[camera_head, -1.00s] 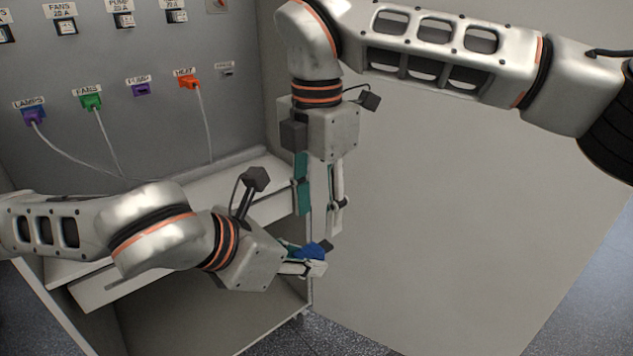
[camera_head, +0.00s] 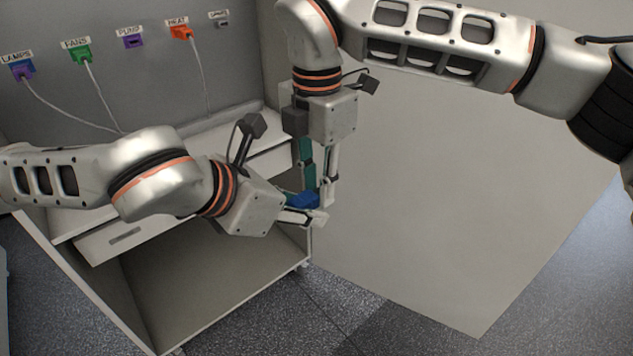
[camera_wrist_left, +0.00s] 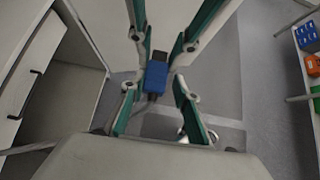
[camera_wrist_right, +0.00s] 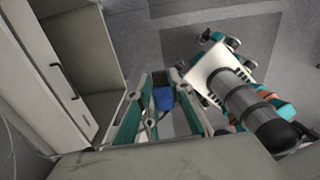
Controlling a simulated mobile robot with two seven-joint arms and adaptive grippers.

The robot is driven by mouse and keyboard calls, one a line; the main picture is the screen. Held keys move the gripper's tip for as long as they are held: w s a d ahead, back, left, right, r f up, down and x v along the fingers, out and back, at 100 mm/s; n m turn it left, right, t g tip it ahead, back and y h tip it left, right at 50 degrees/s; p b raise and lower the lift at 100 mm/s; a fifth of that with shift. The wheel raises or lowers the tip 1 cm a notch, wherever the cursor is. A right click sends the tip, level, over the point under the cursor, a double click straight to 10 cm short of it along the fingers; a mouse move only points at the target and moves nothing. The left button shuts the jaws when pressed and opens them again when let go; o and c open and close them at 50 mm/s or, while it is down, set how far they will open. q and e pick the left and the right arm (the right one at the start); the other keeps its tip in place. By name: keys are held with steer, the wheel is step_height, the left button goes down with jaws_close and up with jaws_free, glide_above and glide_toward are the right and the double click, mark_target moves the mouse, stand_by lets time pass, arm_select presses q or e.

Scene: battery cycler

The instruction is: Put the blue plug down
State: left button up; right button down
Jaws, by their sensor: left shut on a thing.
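The blue plug (camera_head: 303,200) is held at the fingertips of my left gripper (camera_head: 307,214), in the air in front of the cabinet's open right side. It also shows between the left fingers in the left wrist view (camera_wrist_left: 156,77), with a dark end piece. My right gripper (camera_head: 318,195) points down from above, its fingertips reaching the plug. In the right wrist view the plug (camera_wrist_right: 163,98) lies between the right fingers, which look apart with gaps beside it. Whether the right fingers touch it is unclear.
The panel behind holds purple, green and orange plugs (camera_head: 181,33) with cables, and a purple PUMP socket (camera_head: 133,41). A shelf and drawer (camera_head: 120,236) stand below it. A large pale panel (camera_head: 430,210) is at right. Coloured items in a rack (camera_wrist_left: 308,38) show at the left wrist view's right edge.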

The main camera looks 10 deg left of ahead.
arm_select(q)
steer(key=o, duration=0.9)
steer(key=shift+s+d, duration=0.25)
steer(key=shift+d, duration=0.05)
steer(key=shift+o, duration=0.2)
steer(key=shift+w+a, duration=0.1)
